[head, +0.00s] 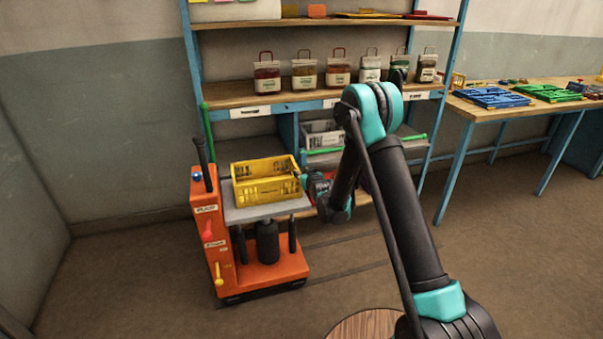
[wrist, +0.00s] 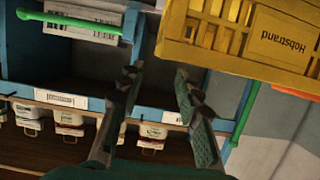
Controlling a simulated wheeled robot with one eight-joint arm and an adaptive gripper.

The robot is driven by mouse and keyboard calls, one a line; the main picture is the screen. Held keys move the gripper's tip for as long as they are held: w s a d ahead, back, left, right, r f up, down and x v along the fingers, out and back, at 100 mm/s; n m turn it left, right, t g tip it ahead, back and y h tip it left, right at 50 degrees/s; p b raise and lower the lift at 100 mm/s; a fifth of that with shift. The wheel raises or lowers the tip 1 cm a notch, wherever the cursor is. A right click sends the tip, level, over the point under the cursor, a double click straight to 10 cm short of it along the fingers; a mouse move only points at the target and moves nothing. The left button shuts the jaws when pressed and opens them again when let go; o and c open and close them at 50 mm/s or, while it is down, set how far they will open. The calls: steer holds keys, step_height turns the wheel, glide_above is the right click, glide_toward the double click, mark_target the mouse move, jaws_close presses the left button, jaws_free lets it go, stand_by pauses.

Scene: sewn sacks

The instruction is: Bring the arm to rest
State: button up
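My gripper shows in the wrist view (wrist: 157,75) with its two fingers apart and nothing between them. In the head view my arm reaches forward and my gripper (head: 318,186) is beside the right side of the yellow crate (head: 268,190), partly hidden by my own arm links. The crate stands on the grey top of an orange lift cart (head: 262,275). In the wrist view the yellow crate (wrist: 225,50) fills the upper right, close to the right finger; I cannot tell whether they touch.
A blue shelf rack (head: 290,108) stands behind, with several labelled sacks (head: 305,76) on its middle board. A grey crate (head: 320,133) sits on a lower shelf. A table (head: 515,105) with blue and green trays is at the right. The floor at front left is clear.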

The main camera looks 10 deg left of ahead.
steer(key=s+d+r+m+g+h, duration=0.1)
steer(key=s+d+r+g+h, duration=0.1)
steer(key=s+d+r, duration=0.55)
steer(key=s+d+r+m+g+h, duration=0.2)
steer(key=s+d, duration=0.6)
steer(key=d, duration=0.7)
steer(key=s+d+f+g, duration=0.1)
steer(key=s+d, duration=0.3)
steer(key=s, duration=0.6)
steer(key=s+d+f+m+g+h, duration=0.1)
steer(key=s+d, duration=0.4)
steer(key=s, duration=0.5)
steer(key=s+d+f+m+g+h, duration=0.1)
steer(key=s+d+g, duration=0.2)
steer(key=s, duration=0.7)
steer(key=shift+s+d+f, duration=0.15)
steer(key=shift+d+f, duration=0.1)
steer(key=shift+d, duration=0.4)
